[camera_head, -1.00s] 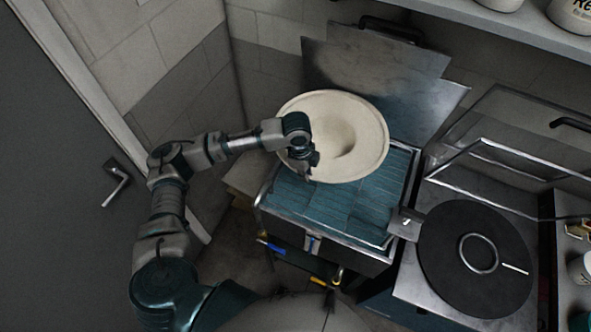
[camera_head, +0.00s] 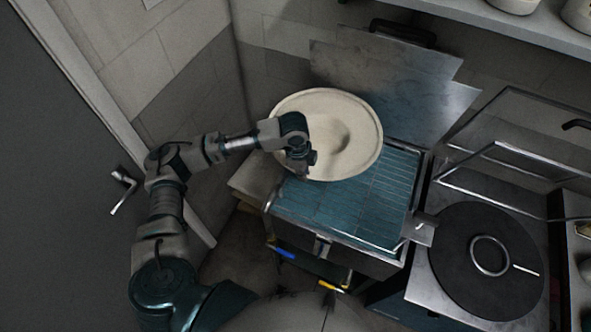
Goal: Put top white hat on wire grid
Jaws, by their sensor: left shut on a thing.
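A white hat (camera_head: 352,150) with a wide round brim and a dent in its middle is over the back left part of the wire grid (camera_head: 372,212). The grid is a blue-green rack in a metal frame, bare at its front and right. My left gripper (camera_head: 303,166) is shut on the near left side of the hat's brim. I cannot tell whether the hat touches the grid. Its underside is hidden. My right gripper is not in view.
A black round plate (camera_head: 480,262) with a metal ring stands right of the grid, below a raised metal frame. A metal sheet (camera_head: 390,85) leans behind the grid. A shelf (camera_head: 500,25) with pots is at the top right. A grey door (camera_head: 60,200) is on the left.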

